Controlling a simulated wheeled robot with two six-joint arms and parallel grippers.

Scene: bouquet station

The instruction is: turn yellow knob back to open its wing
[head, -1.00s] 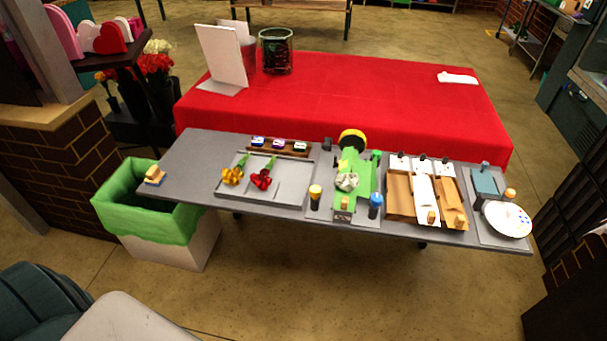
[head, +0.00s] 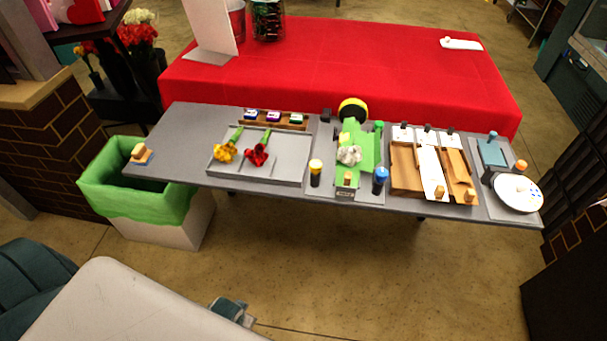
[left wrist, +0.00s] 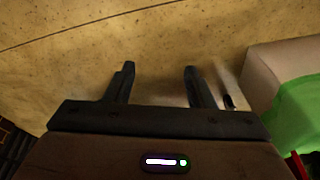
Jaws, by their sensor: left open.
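The yellow knob (head: 315,167), a yellow cap on a black post, stands upright on a grey plate at the table's front edge, left of the green sheet. A blue-capped knob (head: 380,177) stands on the sheet's right side. The green sheet (head: 367,150) lies on the plate with a whitish crumpled bundle (head: 349,155) on it. I cannot tell the position of the yellow knob's wing. My left gripper (left wrist: 160,82) is open and empty over bare floor in the left wrist view, away from the knob. My right gripper is not in view.
A grey tray (head: 290,170) with a yellow and a red flower lies left of the knob. A wooden tray (head: 404,180) and a white dish (head: 517,193) are to the right. A green-lined bin (head: 135,190) stands at the left.

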